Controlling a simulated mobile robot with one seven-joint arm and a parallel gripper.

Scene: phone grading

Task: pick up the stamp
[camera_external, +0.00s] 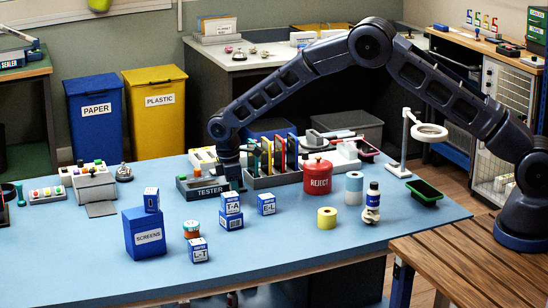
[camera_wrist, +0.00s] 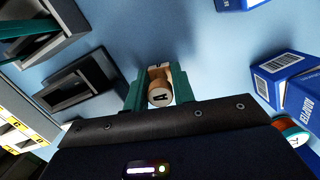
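The stamp (camera_wrist: 160,95) is a small wooden piece with a round, pale end marked with a dark letter A, in the middle of the wrist view. My gripper (camera_wrist: 160,88) has a green finger on each side of it, and I see no gap between the fingers and the wood. My gripper (camera_external: 232,184) also shows in the external view, pointing down low over the blue table beside the TESTER unit. The stamp cannot be made out there, as my arm and gripper cover that spot.
The TESTER unit (camera_external: 207,190) is close left of my gripper. Blue-and-white boxes (camera_external: 231,203) stand in front, near the SCREENS box (camera_external: 144,235). A rack of coloured slabs (camera_external: 272,178) and a red REJECT can (camera_external: 317,177) stand right. The front right of the table (camera_external: 300,255) is clear.

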